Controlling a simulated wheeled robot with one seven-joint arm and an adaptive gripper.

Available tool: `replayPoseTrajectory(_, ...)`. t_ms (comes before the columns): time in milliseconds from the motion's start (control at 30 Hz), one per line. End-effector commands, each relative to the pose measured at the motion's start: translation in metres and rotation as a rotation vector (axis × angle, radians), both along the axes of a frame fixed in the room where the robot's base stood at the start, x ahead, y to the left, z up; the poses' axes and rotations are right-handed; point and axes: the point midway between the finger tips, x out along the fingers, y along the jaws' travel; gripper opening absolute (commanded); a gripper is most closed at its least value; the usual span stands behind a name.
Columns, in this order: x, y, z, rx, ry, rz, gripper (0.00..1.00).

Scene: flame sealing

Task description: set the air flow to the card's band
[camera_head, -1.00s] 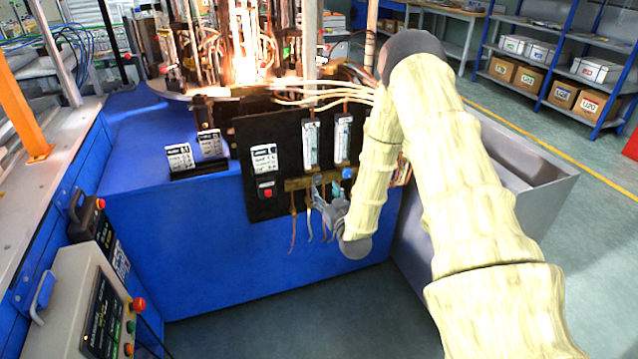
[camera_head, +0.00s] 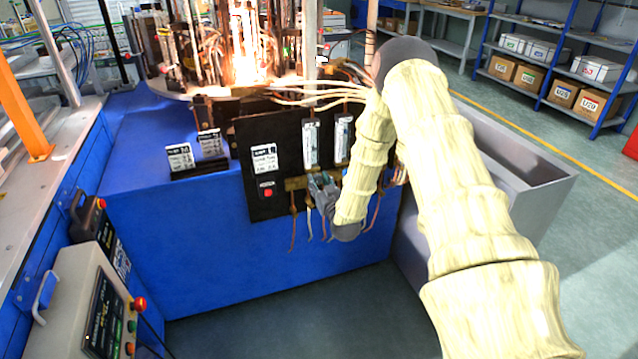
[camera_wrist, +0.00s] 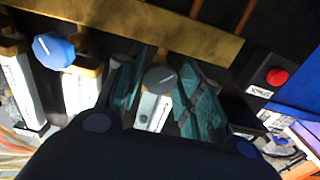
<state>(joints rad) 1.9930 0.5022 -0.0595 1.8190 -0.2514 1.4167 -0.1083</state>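Two flow tubes stand on the black panel (camera_head: 290,130): a left tube (camera_head: 311,145) and a right tube (camera_head: 343,138). A white card (camera_head: 264,158) is fixed left of them; its print is too small to read. In the wrist view, a grey knob (camera_wrist: 160,80) sits below one tube and a blue knob (camera_wrist: 53,50) below the other. My gripper (camera_head: 322,188) is at the brass bar under the left tube. In the wrist view, its teal fingers (camera_wrist: 162,98) are apart, one each side of the grey knob; I cannot tell whether they touch it.
A red button (camera_head: 267,191) is below the card; it also shows in the wrist view (camera_wrist: 277,76). Two more cards (camera_head: 180,157) (camera_head: 209,143) stand in a holder on the blue bench (camera_head: 130,150). A bright flame (camera_head: 243,60) burns above the panel. Thin hoses hang below the brass bar.

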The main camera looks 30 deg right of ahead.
Motion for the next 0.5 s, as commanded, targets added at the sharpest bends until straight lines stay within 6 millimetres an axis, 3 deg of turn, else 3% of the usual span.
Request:
replayPoseTrajectory(33,0.0000,0.0000,0.0001,0.000,0.000,0.000,0.21)
replayPoseTrajectory(100,-0.0001,0.0000,0.0001,0.000,0.000,0.000,0.09)
replayPoseTrajectory(133,-0.0001,-0.0001,0.0000,0.000,0.000,0.000,0.07)
replayPoseTrajectory(500,0.0001,0.0003,-0.0002,-0.067,0.016,0.000,0.07)
